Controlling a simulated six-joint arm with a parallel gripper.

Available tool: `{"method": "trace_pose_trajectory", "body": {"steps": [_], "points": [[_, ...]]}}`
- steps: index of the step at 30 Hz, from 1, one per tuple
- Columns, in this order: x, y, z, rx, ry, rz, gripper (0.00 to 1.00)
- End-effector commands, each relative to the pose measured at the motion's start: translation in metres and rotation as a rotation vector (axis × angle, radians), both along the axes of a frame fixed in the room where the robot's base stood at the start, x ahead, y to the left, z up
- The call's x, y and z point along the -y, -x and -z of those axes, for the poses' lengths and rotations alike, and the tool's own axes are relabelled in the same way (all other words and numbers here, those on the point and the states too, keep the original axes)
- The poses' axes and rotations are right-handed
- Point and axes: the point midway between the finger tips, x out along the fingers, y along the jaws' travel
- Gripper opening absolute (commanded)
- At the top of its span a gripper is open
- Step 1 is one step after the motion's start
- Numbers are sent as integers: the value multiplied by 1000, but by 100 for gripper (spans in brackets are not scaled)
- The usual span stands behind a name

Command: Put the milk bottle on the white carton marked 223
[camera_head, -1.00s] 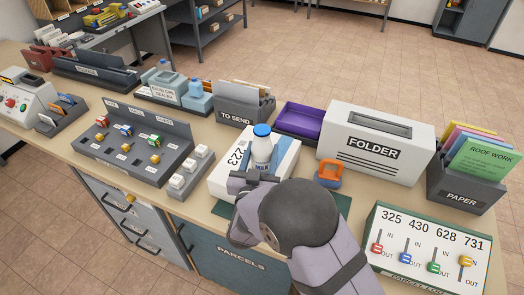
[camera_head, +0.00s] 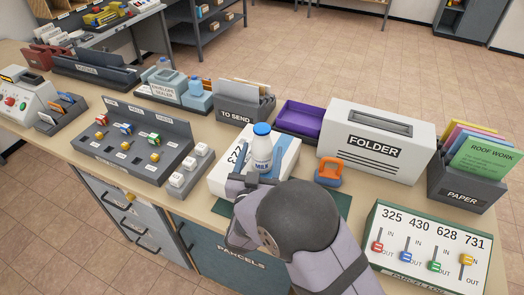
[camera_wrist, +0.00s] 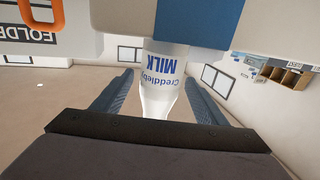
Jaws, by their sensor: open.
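The milk bottle (camera_head: 262,155), white with a blue cap and blue lettering, stands upright on the white carton marked 223 (camera_head: 228,180). My gripper (camera_head: 262,178) is at the near side of the bottle, low by the carton's top. In the wrist view the bottle (camera_wrist: 163,85) appears upside down between my two blue-grey fingers (camera_wrist: 160,95), with a gap on each side. The fingers are open and do not touch it. My wrist hides the carton's front right part and some of its number.
A grey-white folder box (camera_head: 370,160) and an orange-handled stamp (camera_head: 330,170) are to the right. A purple tray (camera_head: 300,118) and a TO SEND holder (camera_head: 240,103) stand behind.

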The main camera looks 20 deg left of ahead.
Motion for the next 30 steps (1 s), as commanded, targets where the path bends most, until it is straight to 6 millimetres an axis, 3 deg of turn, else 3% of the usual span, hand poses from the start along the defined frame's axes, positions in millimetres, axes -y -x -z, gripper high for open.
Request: {"method": "trace_pose_trajectory", "body": {"steps": [15, 21, 30], "points": [[19, 85, 1, 1, -1, -4, 66], [23, 100, 0, 2, -1, -2, 66], [25, 102, 0, 1, -1, 0, 66]]}}
